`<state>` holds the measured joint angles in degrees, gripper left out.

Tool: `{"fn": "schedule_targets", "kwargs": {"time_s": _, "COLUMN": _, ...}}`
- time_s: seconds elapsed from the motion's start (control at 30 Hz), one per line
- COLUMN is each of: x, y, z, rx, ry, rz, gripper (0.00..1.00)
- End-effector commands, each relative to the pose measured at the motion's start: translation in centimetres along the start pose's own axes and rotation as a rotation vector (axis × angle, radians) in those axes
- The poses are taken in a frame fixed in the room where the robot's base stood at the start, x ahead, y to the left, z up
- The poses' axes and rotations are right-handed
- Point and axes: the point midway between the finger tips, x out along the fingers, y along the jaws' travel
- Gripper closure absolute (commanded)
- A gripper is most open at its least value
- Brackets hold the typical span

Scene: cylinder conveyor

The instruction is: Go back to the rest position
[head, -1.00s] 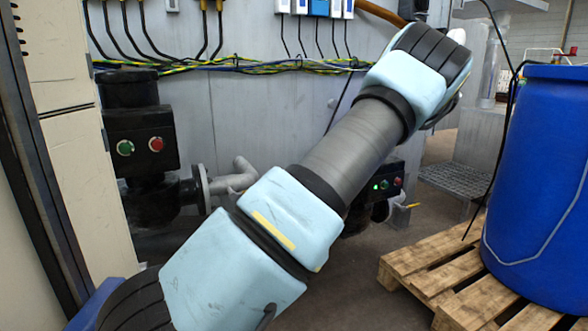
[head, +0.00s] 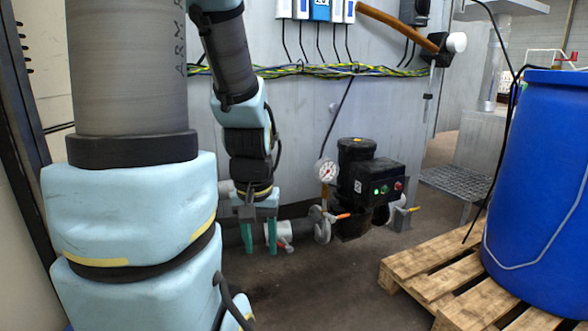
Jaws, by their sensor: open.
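My gripper (head: 258,238) hangs at the end of my folded arm, left of the middle in the head view. Its two green fingers point down and stand apart with nothing between them. The gripper is in front of the grey wall and the pipework. My near arm links fill the left of the view and hide part of the wall and the machinery behind them.
A black pump unit (head: 362,185) with a gauge (head: 327,171) and pipes stands right of my gripper. A blue barrel (head: 538,190) stands on a wooden pallet (head: 425,275) at the right. Bare floor (head: 330,285) lies between my arm and the pallet.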

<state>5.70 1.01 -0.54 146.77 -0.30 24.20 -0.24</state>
Motion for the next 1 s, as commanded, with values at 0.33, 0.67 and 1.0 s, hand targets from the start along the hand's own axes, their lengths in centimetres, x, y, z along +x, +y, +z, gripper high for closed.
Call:
{"fn": "schedule_targets", "kwargs": {"time_s": 0.33, "x": -9.1, "y": 0.0, "z": -1.3, "rx": 0.000, "ry": -0.001, "rz": 0.000, "gripper": 0.53}}
{"fn": "schedule_targets", "kwargs": {"time_s": 0.67, "x": -19.7, "y": 0.1, "z": -2.8, "rx": 0.000, "ry": -0.001, "rz": 0.000, "gripper": 0.53}}
{"fn": "schedule_targets", "kwargs": {"time_s": 1.0, "x": -25.9, "y": 0.1, "z": -3.7, "rx": 0.000, "ry": -0.001, "rz": 0.000, "gripper": 0.53}}
